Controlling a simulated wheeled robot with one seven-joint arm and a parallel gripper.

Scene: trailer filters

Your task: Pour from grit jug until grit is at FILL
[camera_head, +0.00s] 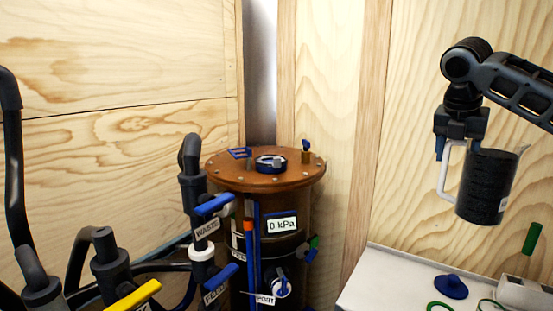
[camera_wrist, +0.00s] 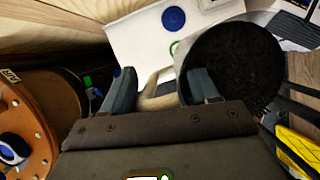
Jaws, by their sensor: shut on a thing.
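The grit jug (camera_head: 484,188) is a dark, clear-walled jug with a white handle (camera_head: 444,178). It hangs near upright in the air at the right of the head view, above the white bench. My gripper (camera_head: 450,146) is shut on its handle. In the wrist view, the fingers of my gripper (camera_wrist: 163,88) are on either side of the handle, and dark grit (camera_wrist: 236,66) shows inside the round jug (camera_wrist: 185,72). The brown filter tank (camera_head: 265,178) stands left of the jug, well apart from it. I cannot make out a FILL mark.
Black pipes with blue and yellow handles (camera_head: 133,297) stand at left.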

